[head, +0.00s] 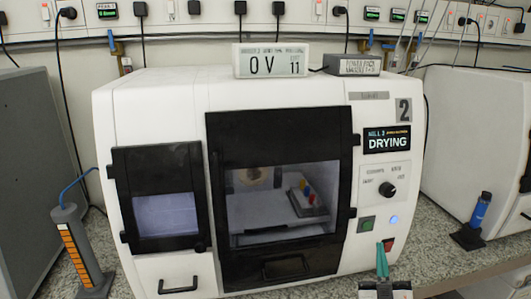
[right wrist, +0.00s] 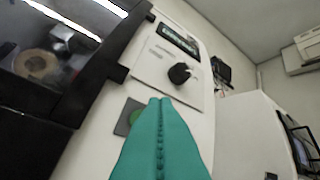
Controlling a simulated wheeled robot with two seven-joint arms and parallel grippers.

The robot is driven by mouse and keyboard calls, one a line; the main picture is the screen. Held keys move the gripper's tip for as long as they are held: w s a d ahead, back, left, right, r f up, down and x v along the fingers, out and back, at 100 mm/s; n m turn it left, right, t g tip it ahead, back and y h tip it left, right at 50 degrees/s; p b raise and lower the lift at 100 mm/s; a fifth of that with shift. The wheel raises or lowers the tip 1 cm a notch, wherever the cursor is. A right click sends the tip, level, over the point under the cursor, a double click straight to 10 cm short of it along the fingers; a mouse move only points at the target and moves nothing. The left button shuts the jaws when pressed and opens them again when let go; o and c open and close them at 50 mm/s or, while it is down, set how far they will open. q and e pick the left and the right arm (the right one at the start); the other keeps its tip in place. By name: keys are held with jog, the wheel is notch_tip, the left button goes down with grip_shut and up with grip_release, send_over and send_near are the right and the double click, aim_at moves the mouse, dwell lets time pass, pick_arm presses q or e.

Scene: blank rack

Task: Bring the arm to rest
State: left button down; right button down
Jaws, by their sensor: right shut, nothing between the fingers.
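My right gripper (head: 382,246) shows at the bottom right of the head view, its teal fingers pointing up in front of the white machine (head: 300,93). In the right wrist view its teal fingers (right wrist: 160,101) are pressed together along their length with nothing between them. My left gripper is not in view.
The machine has a black-framed door (head: 345,130), a dark knob (head: 388,190) and a DRYING display (head: 387,140). A grey post with orange marks (head: 75,250) stands left; a blue bottle (head: 480,210) stands right. Some speckled counter (head: 435,240) is clear at right.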

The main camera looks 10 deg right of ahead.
jog(key=s+a+f+n+g+y, duration=0.2)
jog(key=s+a+f+g+y, duration=0.15)
jog(key=a+f+g, duration=0.2)
jog(key=s+a+f+n+g+y, duration=0.1)
jog(key=s+a+f+g+y, duration=0.3)
jog(key=a+f, duration=0.3)
jog(key=s+f+m+g+h, duration=0.1)
jog(key=s+f+m+g, duration=0.15)
jog(key=s+g, duration=0.55)
jog(key=s+f+m+g+h, duration=0.1)
jog(key=s+f+g+h, duration=0.2)
jog(key=s, duration=1)
notch_tip(320, 180, down, 25)
jog(key=g+y, duration=0.1)
jog(key=g, duration=0.2)
jog(key=s+d+f, duration=0.3)
jog(key=s+f, duration=1.4)
jog(key=shift+n+g, duration=0.35)
jog(key=shift+s+d, duration=0.1)
